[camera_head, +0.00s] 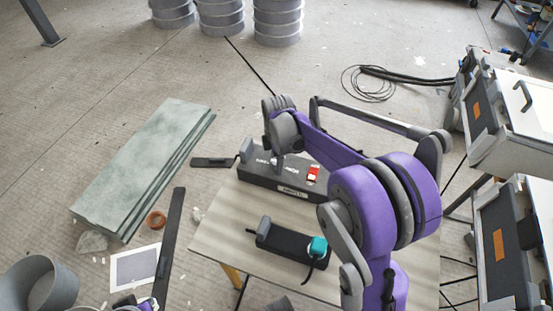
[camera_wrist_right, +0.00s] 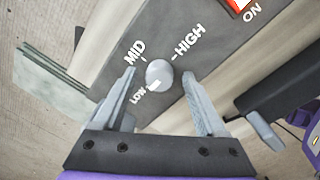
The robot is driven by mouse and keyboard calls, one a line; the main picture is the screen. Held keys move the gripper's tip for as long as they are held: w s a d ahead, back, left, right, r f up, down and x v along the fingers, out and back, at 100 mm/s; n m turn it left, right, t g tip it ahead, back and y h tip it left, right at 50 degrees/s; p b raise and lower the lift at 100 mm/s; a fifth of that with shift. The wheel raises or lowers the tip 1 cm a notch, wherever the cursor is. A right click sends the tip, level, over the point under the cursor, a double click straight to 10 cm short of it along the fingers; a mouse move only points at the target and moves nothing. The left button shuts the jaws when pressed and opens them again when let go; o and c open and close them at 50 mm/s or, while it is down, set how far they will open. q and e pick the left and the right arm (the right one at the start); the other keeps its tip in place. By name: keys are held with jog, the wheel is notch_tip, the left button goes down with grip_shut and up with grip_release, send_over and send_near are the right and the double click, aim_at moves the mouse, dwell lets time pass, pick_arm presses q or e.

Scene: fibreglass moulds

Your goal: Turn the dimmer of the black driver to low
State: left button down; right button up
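The black driver (camera_head: 285,187) is a dark box on the table, with a red switch (camera_head: 313,173) on its top. In the right wrist view its grey round dimmer knob (camera_wrist_right: 158,74) sits among the labels LOW, MID and HIGH. A pale mark on the knob shows at its lower edge, towards LOW. My right gripper (camera_wrist_right: 159,75) is open over the driver, one finger on each side of the knob. Gaps show between both fingers and the knob. In the head view my right arm partly covers the driver.
A black strip (camera_head: 285,239) with a teal plug (camera_head: 318,246) lies in front of the driver on the table (camera_head: 222,245). Greenish slabs (camera_head: 145,160) lie to the left. Grey cases (camera_head: 510,120) stand at right. Grey ringed drums (camera_head: 277,22) stand at the back.

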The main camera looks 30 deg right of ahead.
notch_tip(320, 180, up, 11)
jog(key=p, duration=0.1)
jog(key=shift+s, duration=0.3)
jog(key=shift+f, duration=0.1)
dwell(0.5)
